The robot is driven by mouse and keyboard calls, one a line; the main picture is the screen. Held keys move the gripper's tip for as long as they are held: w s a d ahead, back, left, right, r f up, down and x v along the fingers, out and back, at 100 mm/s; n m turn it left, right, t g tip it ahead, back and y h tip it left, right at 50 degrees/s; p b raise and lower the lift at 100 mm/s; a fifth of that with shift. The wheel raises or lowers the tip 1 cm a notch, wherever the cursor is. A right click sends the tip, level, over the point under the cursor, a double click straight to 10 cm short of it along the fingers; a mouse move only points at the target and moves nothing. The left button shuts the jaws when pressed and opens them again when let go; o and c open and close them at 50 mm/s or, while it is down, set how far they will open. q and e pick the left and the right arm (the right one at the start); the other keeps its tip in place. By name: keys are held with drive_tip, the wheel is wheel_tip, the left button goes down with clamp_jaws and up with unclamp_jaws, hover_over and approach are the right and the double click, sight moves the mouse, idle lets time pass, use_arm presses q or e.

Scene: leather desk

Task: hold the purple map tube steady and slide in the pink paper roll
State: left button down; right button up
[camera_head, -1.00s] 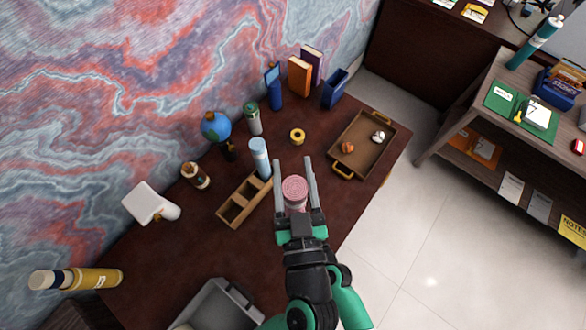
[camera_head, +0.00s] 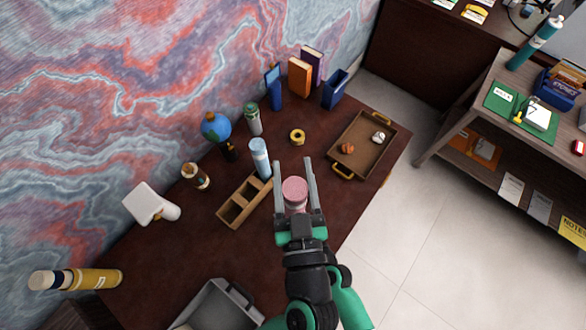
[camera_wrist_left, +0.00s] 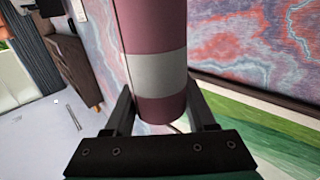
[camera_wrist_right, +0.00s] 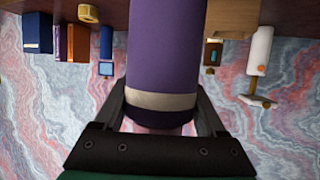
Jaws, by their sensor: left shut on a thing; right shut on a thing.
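The tube is hidden in the head view.
A wooden compartment box (camera_head: 236,214), a pale blue cylinder (camera_head: 259,152) and a yellow ring (camera_head: 297,136) stand left of and behind my gripper. A brown tray (camera_head: 369,158) lies at the back right. A grey bin (camera_head: 208,300) is at the front left.

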use_arm(q)
wheel_tip(320, 180, down, 11)
drive_tip(key=shift+f, duration=0.15)
idle(4.0)
drive_tip(key=shift+f, duration=0.3)
drive_tip(key=shift+f, duration=2.2)
drive_tip(key=shift+f, duration=0.1)
drive_tip(key=shift+c, duration=0.7)
unclamp_jaws()
drive_tip(key=s+d, duration=0.1)
drive_tip(key=s, duration=1.1)
drive_tip(key=shift+d, duration=0.35)
